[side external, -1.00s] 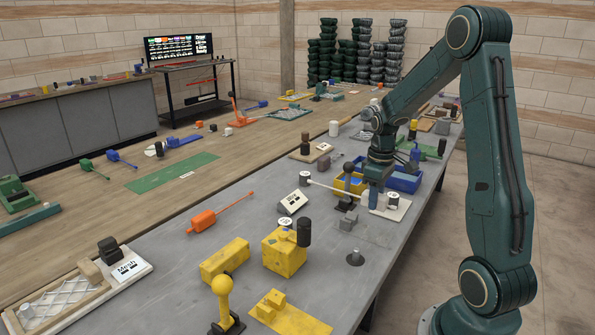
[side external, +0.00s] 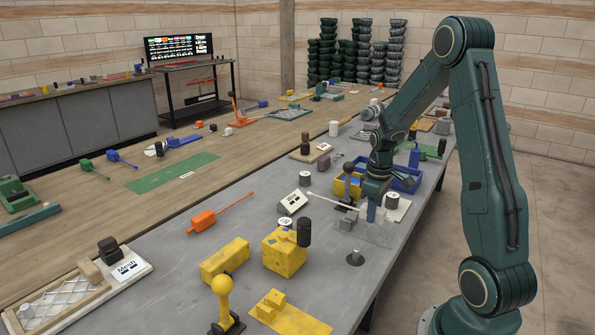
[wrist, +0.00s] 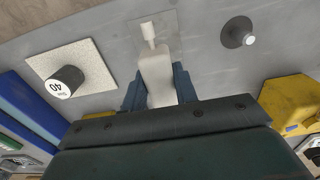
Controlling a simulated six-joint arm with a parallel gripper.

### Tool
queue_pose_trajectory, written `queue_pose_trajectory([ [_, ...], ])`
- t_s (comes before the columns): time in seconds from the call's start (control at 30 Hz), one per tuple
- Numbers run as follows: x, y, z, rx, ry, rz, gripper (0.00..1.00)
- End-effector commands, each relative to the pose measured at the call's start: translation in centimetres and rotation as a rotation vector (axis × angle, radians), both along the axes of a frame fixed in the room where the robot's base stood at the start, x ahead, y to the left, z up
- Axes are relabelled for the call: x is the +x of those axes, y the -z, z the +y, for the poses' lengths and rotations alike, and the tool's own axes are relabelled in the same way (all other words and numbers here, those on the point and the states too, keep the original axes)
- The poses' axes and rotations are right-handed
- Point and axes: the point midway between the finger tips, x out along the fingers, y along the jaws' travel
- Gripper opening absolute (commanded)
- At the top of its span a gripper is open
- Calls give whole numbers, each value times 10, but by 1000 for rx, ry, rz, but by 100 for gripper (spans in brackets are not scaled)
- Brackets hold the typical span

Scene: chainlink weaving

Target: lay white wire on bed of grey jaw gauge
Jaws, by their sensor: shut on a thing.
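My gripper (side external: 374,212) is shut on the white handle end of the white wire (side external: 334,200), above the grey bench. The thin wire sticks out to the left from the fingers in the side view. In the wrist view the white handle (wrist: 157,75) sits between the two dark fingers (wrist: 158,90), its narrow tip pointing up the picture. A small grey block (side external: 349,223), seemingly the grey jaw gauge, stands just left of my fingers, below the wire in the picture. Whether the wire touches it I cannot tell. A faint grey plate (side external: 378,237) lies flat beside it.
A dark weight marked 40 (wrist: 65,82) stands on a pale plate (wrist: 93,58). A yellow bin (side external: 340,186), a blue bin (side external: 408,184) and a black-knobbed lever (side external: 349,198) are close by. A yellow fixture (side external: 285,255) and grey peg (side external: 355,258) stand nearer the camera.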

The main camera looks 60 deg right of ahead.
Motion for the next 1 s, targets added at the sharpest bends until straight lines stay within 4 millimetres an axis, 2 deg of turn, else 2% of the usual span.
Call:
queue_pose_trajectory([
  [0.4, 0, 31, 0, 1, 0, 2, 3],
  [1.0, 0, 36, 0, 0, 0, 0, 3],
])
